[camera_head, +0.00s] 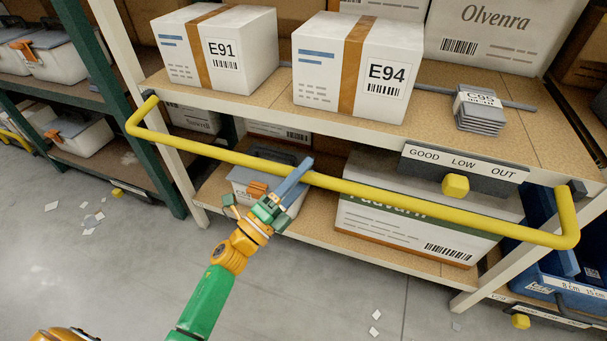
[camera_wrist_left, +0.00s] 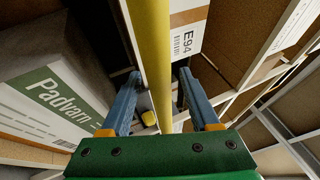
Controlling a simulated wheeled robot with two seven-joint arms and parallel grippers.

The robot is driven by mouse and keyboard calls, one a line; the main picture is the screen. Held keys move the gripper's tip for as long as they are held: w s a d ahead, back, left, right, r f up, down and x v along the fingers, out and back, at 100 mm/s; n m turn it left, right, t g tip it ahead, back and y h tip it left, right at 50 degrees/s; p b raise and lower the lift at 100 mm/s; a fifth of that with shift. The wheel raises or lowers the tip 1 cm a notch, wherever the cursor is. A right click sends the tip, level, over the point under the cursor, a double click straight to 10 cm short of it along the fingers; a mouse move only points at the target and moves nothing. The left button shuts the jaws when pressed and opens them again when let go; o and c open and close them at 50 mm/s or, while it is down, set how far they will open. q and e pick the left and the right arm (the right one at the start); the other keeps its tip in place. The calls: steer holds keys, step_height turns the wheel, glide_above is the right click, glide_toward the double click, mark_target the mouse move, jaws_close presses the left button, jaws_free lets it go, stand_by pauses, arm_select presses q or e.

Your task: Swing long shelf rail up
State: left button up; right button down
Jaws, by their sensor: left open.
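The long yellow shelf rail (camera_head: 372,188) runs across the front of the rack, below the front edge of the shelf with the boxes. Its bent ends meet the rack posts at left and right. My left gripper (camera_head: 298,178) is at the rail, left of its middle. In the left wrist view the rail (camera_wrist_left: 152,60) passes between the two blue fingers of my left gripper (camera_wrist_left: 155,95). The fingers stand apart on either side of it, with gaps showing. My right gripper is not in view.
White boxes E91 (camera_head: 218,50) and E94 (camera_head: 357,66) stand on the shelf above the rail. A grey plate labelled GOOD LOW OUT (camera_head: 462,172) with a yellow knob (camera_head: 456,186) sits behind the rail. A Padvarn box (camera_head: 400,225) is on the lower shelf. Paper scraps (camera_head: 94,218) lie on the floor.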

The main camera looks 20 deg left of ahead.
arm_select(q)
jaws_close()
stand_by(0.5)
stand_by(0.8)
